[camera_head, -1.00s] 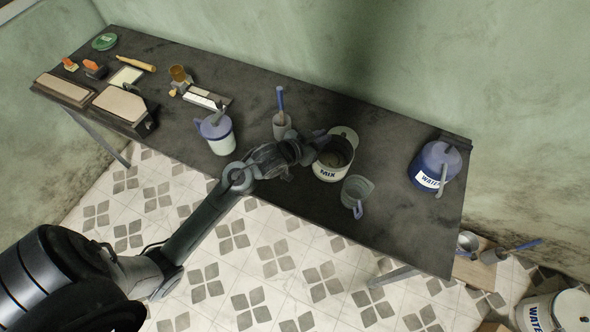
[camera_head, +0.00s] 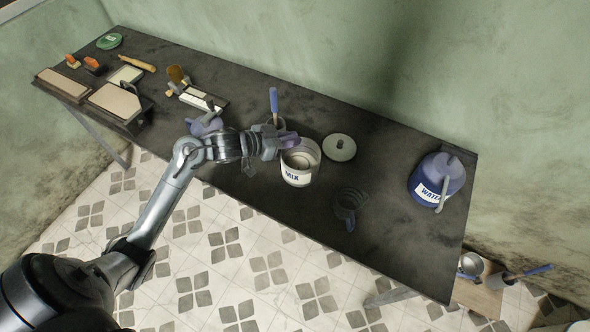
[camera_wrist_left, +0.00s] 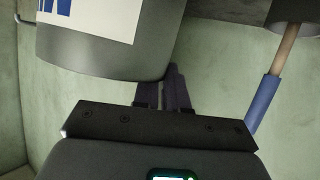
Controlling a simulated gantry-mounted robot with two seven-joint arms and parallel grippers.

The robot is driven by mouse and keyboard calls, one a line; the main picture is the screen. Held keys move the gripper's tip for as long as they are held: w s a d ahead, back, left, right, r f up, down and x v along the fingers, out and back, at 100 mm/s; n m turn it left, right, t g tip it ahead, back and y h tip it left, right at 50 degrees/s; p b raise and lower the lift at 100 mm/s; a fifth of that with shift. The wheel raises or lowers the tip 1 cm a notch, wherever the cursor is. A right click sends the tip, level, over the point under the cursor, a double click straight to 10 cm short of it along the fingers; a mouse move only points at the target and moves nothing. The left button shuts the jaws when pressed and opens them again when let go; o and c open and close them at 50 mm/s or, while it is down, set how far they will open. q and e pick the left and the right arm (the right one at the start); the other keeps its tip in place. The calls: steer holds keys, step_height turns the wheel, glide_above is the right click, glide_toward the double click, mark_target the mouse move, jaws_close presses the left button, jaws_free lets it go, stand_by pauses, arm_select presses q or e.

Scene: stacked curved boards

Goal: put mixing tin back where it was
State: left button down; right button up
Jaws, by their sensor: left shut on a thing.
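The mixing tin (camera_head: 297,176) is a pale pot labelled MIX, open at the top, near the middle of the table. My left gripper (camera_head: 286,142) reaches it from the left and is shut at its rim. In the left wrist view the tin (camera_wrist_left: 105,60) fills the upper left beyond the closed fingers (camera_wrist_left: 170,88); the exact contact is hidden. I cannot tell whether its base touches the table. A round pale lid (camera_head: 340,148) lies on the table just right of the tin. My right gripper is not in view.
A cup with a blue-handled tool (camera_head: 274,102) stands close behind my gripper; the handle (camera_wrist_left: 263,104) shows in the left wrist view. A dark clear jug (camera_head: 349,204) stands right of the tin, and a blue water bucket (camera_head: 428,188) farther right. Table between jug and bucket is clear.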

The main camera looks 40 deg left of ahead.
mark_target(287, 156)
arm_select(q)
step_height(287, 156, down, 4)
steer(key=shift+s+a+r, duration=0.1)
steer(key=shift+s+a, duration=0.05)
steer(key=shift+f+b, duration=0.7)
steer(key=shift+f, duration=1.45)
steer(key=c, duration=1.2)
jaws_free()
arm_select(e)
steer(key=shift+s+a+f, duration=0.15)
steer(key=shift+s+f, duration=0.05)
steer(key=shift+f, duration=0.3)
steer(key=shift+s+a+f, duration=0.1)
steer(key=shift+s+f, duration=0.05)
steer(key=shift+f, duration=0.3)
